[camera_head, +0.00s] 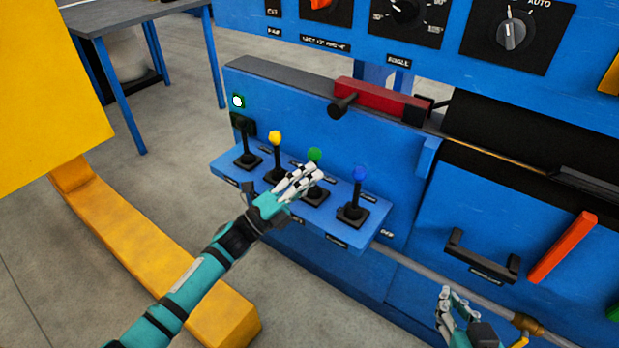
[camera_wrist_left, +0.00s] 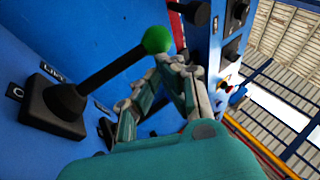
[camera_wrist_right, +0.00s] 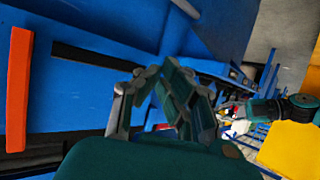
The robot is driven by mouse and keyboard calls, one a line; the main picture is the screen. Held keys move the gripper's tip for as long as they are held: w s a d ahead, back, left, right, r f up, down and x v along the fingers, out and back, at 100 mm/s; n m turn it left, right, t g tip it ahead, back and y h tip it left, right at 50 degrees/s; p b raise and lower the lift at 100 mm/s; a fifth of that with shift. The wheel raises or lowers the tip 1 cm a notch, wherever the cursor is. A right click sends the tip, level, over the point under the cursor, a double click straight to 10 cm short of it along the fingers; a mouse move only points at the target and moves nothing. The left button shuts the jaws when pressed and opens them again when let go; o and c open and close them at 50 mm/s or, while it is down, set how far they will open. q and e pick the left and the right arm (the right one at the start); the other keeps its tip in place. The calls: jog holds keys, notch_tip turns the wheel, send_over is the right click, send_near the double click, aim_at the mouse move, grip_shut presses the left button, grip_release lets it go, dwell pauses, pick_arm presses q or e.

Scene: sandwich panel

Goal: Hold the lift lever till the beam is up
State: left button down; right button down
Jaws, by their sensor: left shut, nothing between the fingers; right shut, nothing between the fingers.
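A row of levers stands on a blue ledge (camera_head: 222,167). They include a yellow-knobbed lever (camera_head: 275,138), a green-knobbed lever (camera_head: 314,155) and a blue-knobbed lever (camera_head: 360,174). My left gripper (camera_head: 304,178) is shut and empty at the green-knobbed lever, partly covering it. In the left wrist view the green knob (camera_wrist_left: 157,39) is right by the fingertips; I cannot tell if they touch. That lever leans toward my fingers. My right gripper (camera_head: 456,302) is shut and empty at lower right. The beam cannot be identified surely.
A red block (camera_head: 385,100) with a black handle sits above the levers. A black handle (camera_head: 482,255) and an orange bar (camera_head: 563,247) are near my right gripper. A yellow frame (camera_head: 130,245) stands left.

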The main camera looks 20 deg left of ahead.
pick_arm(q)
jog(key=w+y+p, duration=0.1)
jog(key=p, duration=0.2)
jog(key=w+n+g+y+p, duration=0.1)
jog(key=p, duration=0.2)
jog(key=shift+d+r, duration=0.35)
jog(key=shift+d, duration=0.05)
pick_arm(e)
jog(key=s+d+f+g+h, duration=0.2)
jog(key=s+d+f+g, duration=0.3)
jog(key=s+f+g, duration=0.4)
jog(key=s+f, duration=0.2)
jog(key=s, duration=0.2)
jog(key=shift+f+m+g+h, duration=0.25)
jog(key=shift+m+g+h, duration=0.05)
jog(key=shift+g, duration=0.1)
dwell(0.8)
